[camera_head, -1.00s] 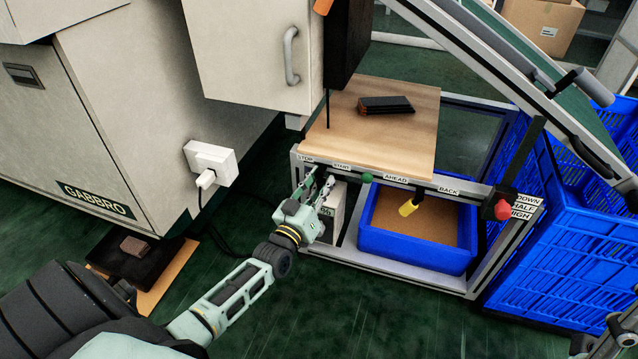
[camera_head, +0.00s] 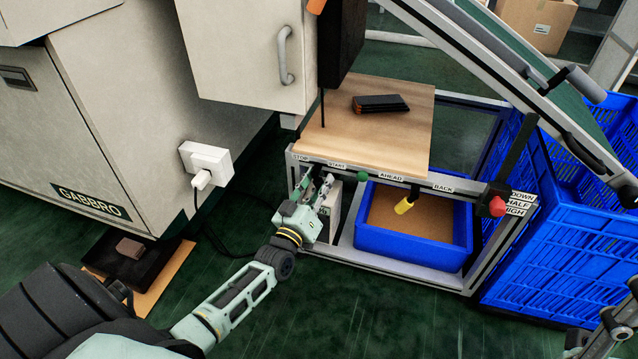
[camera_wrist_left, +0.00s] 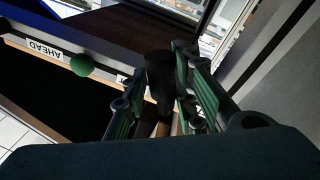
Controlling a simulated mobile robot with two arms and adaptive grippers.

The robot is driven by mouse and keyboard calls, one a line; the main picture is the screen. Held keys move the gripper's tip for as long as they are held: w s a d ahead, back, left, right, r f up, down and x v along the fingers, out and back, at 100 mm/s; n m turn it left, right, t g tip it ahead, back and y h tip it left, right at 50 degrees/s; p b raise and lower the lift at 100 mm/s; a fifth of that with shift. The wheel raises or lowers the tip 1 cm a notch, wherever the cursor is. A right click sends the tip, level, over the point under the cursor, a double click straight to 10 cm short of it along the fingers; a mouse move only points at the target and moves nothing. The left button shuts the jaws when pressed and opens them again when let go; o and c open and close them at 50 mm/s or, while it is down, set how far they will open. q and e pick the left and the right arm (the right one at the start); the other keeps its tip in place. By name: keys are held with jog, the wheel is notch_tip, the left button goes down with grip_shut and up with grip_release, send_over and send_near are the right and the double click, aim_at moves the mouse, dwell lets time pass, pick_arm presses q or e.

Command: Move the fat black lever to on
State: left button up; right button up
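The thick black lever (camera_wrist_left: 160,80) stands between the fingers of my left gripper in the left wrist view, on a thin brownish stem. My left gripper (camera_head: 317,184) is at the left end of the lever rail, under the STOP and START labels. Its fingers are apart, one on each side of the lever in the wrist view (camera_wrist_left: 165,95); I cannot tell whether they touch it. In the head view the gripper hides the lever. Part of my right arm or gripper (camera_head: 618,322) shows at the lower right edge, cut off by the frame.
A green knob (camera_head: 362,175) is just right of my left gripper. A yellow lever (camera_head: 404,206) and a red knob (camera_head: 497,206) are farther right. A blue bin (camera_head: 405,246) stands below the rail. The GABBRO machine (camera_head: 110,120) is at the left, with a white plug box (camera_head: 206,158).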

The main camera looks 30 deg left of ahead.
pick_arm(q)
jog(key=shift+s, duration=0.1)
jog(key=s+d+f, duration=0.1)
jog(key=s+f, duration=0.1)
jog(key=s, duration=0.9)
jog(key=shift+s, duration=0.3)
